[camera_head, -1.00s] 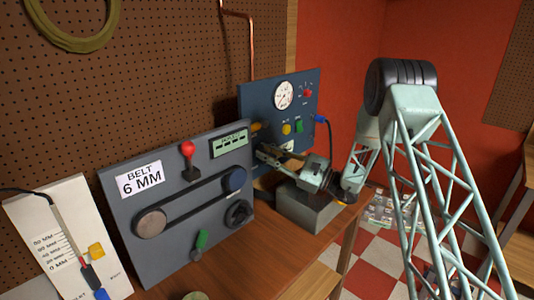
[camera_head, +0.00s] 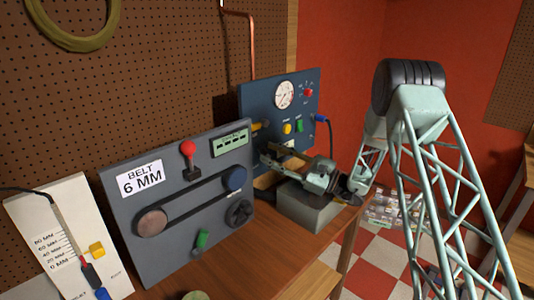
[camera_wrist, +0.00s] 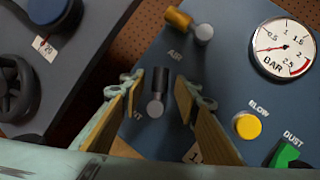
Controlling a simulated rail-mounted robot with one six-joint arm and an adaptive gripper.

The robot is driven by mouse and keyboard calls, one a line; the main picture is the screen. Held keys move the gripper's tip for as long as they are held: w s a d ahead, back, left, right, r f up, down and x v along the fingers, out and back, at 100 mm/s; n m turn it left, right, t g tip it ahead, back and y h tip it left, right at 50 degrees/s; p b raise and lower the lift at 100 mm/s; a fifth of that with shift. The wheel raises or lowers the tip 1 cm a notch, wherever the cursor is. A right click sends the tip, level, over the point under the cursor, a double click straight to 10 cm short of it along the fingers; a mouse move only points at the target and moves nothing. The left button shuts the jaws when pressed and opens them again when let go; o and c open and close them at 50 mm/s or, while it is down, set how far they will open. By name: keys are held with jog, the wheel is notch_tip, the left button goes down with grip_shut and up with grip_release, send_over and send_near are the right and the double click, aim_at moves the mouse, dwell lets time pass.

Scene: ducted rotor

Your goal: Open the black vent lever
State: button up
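The black vent lever (camera_wrist: 157,79) is a short black handle on a round grey pivot, mounted on the blue-grey panel (camera_wrist: 222,65). In the wrist view it points up, with a partly hidden label ending in "NT" beside it. My gripper (camera_wrist: 158,98) is open, with one finger on each side of the lever in the picture. A gap shows between each finger and the lever, and I see no contact. How far the fingertips are from the panel is hard to tell. In the head view my gripper (camera_head: 266,157) is in front of the panel's lower left, and the lever is hidden.
A yellow AIR lever (camera_wrist: 189,25), a pressure gauge (camera_wrist: 284,48), a yellow BLOW button (camera_wrist: 247,125) and a green DUST switch (camera_wrist: 285,154) share the panel. The belt board (camera_head: 125,215) stands to the left. A grey block (camera_head: 308,212) lies below my wrist on the wooden bench (camera_head: 262,262).

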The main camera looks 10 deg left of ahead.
jog(key=r+v, duration=0.3)
jog(key=v, duration=0.9)
jog(key=shift+s+d+f, duration=0.15)
jog(key=shift+d, duration=0.3)
